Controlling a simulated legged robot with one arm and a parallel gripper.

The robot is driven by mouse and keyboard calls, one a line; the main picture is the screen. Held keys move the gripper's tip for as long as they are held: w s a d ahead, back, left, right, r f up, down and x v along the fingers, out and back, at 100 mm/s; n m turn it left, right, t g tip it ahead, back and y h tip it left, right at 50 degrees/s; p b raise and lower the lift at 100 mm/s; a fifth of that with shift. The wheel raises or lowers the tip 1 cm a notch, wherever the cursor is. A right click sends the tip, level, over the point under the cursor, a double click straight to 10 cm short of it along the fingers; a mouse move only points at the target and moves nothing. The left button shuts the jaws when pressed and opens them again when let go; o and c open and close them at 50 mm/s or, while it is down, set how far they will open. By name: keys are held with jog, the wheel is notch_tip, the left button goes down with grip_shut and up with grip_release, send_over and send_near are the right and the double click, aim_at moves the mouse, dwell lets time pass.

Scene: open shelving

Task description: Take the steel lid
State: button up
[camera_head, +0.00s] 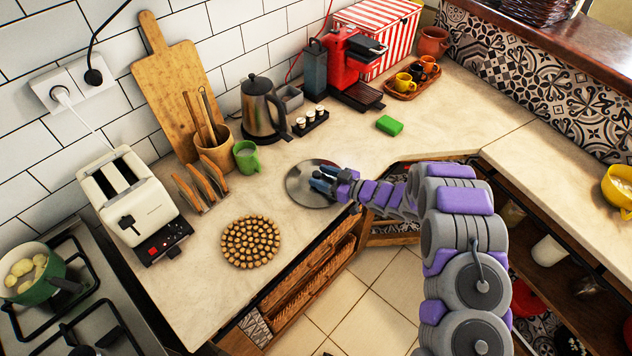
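The steel lid (301,187) is a round, shiny disc lying on the beige counter, near its front edge at the inner corner. My gripper (322,180) is over the right part of the lid, reaching in from the right. Its fingers hide the lid's middle, so I cannot see the lid's knob. I cannot tell whether the fingers touch the lid or are closed on it.
A round cork trivet (251,242) lies front left of the lid. A green mug (246,156) and a wooden rack (203,184) stand to the left. A green sponge (390,125) lies behind right. The counter (340,140) between lid and sponge is clear.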

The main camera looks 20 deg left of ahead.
jog(key=shift+d, duration=0.2)
jog(key=c, duration=0.3)
jog(key=shift+a, duration=0.2)
grip_shut()
